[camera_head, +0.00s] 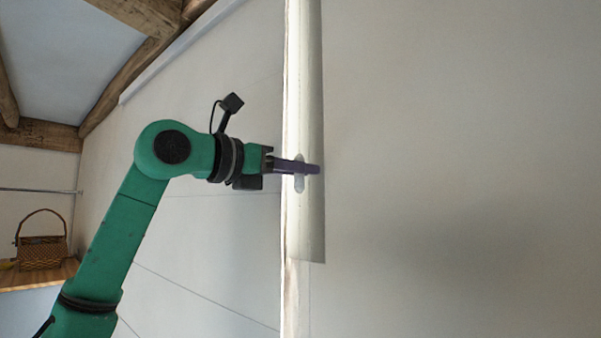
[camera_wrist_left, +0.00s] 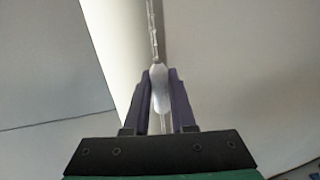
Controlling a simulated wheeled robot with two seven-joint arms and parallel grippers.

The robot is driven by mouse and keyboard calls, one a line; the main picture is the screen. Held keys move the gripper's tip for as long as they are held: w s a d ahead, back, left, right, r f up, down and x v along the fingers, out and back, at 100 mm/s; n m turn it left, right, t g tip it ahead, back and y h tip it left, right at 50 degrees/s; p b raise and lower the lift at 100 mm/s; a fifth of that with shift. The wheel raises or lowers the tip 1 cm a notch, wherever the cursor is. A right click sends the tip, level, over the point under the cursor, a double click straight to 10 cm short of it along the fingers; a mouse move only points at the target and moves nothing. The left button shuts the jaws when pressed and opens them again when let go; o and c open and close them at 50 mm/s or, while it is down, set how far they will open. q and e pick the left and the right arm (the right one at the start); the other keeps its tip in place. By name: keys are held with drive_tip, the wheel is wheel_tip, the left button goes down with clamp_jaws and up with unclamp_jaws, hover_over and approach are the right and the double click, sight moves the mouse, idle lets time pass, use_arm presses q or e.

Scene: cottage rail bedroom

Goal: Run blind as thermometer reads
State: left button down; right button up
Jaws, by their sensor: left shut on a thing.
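The blind (camera_head: 308,90) is a pale, slightly curved panel seen at a steep angle in the head view. Its lower edge hangs below my left gripper's height. My left gripper (camera_head: 311,168) is in front of it, shut on a pale, elongated cord pull (camera_head: 299,184). In the left wrist view, the white pull (camera_wrist_left: 160,92) sits between the two dark purple fingers, with a beaded cord (camera_wrist_left: 152,32) rising from it and a thin cord below. The left gripper (camera_wrist_left: 161,76) shows there too. No thermometer is in view. My right gripper is not in view.
A bright, narrow window strip (camera_head: 291,290) runs beside and below the blind. A pale wall (camera_head: 460,170) fills the right side. A wicker basket (camera_head: 40,245) stands on a wooden surface at far left. Wooden beams (camera_head: 120,85) cross the upper left.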

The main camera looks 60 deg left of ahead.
use_arm(q)
drive_tip(key=shift+s+r, duration=0.15)
drive_tip(key=shift+r, duration=0.2)
drive_tip(key=c, duration=0.7)
unclamp_jaws()
drive_tip(key=shift+c, duration=0.2)
drive_tip(key=shift+f, duration=0.1)
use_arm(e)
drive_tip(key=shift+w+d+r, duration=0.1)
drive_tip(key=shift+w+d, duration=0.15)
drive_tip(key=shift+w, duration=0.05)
use_arm(q)
drive_tip(key=s+d+b, duration=0.2)
drive_tip(key=s+b, duration=0.2)
drive_tip(key=s, duration=1)
drive_tip(key=shift+s, duration=0.15)
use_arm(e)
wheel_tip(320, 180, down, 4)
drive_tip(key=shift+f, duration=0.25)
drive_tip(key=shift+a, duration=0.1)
